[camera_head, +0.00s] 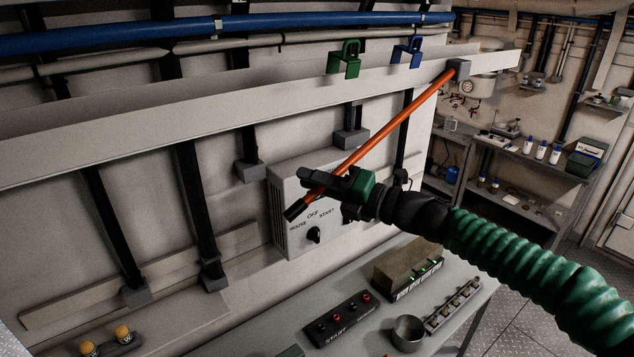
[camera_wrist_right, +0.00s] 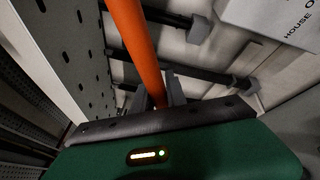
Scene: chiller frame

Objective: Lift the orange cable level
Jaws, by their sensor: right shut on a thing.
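The orange cable (camera_head: 387,123) runs as a straight, tilted rod in the head view. Its upper right end is at a grey block (camera_head: 458,68) on the pale beam, and its dark lower left end (camera_head: 296,211) is in front of the switch box. My right gripper (camera_head: 324,184) is shut on the cable near that lower end. In the right wrist view the cable (camera_wrist_right: 135,45) passes down between the fingers, whose tips are partly hidden. My left gripper is not in view.
A pale beam (camera_head: 240,110) with a green hook (camera_head: 346,60) and a blue hook (camera_head: 407,53) spans the wall. The switch box (camera_head: 290,215) is behind the gripper. A bench below holds a button panel (camera_head: 340,318) and a metal cup (camera_head: 407,333).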

